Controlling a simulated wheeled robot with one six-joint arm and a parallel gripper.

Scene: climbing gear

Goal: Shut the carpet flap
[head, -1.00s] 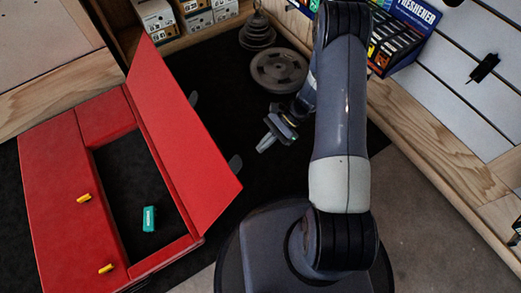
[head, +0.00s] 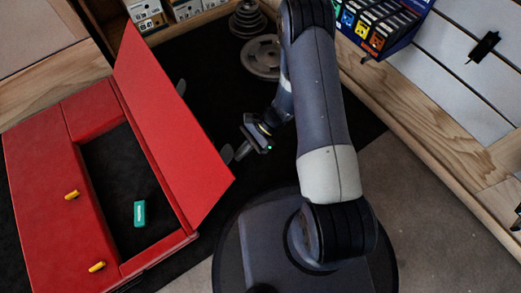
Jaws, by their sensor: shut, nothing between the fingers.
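The carpet flap is a red panel (head: 172,120) in the head view, standing raised and tilted along the right side of a red box frame (head: 40,165). The frame's dark rectangular opening lies uncovered to the left of the flap. My gripper (head: 238,155) is shut and empty, just right of the flap's outer side, near a grey tab on its lower right edge. Whether the fingertips touch the flap or tab cannot be told.
A small teal block (head: 140,213) lies in the opening. Yellow pieces (head: 72,195) sit on the frame's left part. Grey weight plates (head: 261,57) lie behind my gripper. Small boxes (head: 146,14) stand at the back, and a wooden ledge (head: 440,120) runs along the right.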

